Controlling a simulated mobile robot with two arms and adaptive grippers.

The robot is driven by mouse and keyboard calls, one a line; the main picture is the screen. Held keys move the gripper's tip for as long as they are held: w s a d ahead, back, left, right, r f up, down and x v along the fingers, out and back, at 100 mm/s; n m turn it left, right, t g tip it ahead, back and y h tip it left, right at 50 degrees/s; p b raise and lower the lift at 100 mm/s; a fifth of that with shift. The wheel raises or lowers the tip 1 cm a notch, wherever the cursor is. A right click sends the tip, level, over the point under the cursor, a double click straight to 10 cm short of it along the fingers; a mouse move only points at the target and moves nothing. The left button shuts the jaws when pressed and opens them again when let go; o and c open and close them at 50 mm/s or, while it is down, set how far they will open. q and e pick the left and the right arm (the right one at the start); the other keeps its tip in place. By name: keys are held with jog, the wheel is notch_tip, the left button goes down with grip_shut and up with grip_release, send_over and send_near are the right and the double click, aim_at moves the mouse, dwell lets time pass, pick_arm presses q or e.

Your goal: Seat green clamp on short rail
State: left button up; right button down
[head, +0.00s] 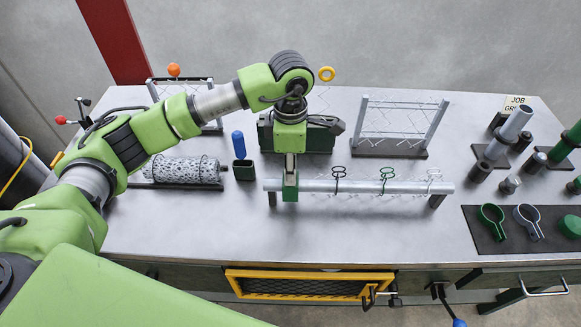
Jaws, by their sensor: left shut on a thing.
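A green clamp (492,221), a ring with a short handle, lies on a dark mat (470,237) at the right front of the bench. A long silver rail (315,186) lies across the middle and carries several wire hooks; I cannot tell which rail is the short one. My left gripper (290,172) points down over the rail's left end. It is shut, and a green block (290,188) shows directly below it at the rail. The exact contact is hard to see. My right gripper is not in view.
A grey clamp (528,222) and a green disc (570,227) share the mat. A roll of mesh (185,170) and a blue-handled tool (239,147) stand left. Mesh frames are behind, with tubes (510,130) at right. The front middle of the bench is clear.

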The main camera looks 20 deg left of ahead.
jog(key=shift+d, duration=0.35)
pick_arm(q)
jog(key=o, duration=1.1)
jog(key=shift+c, duration=0.2)
notch_tip(320, 180, up, 12)
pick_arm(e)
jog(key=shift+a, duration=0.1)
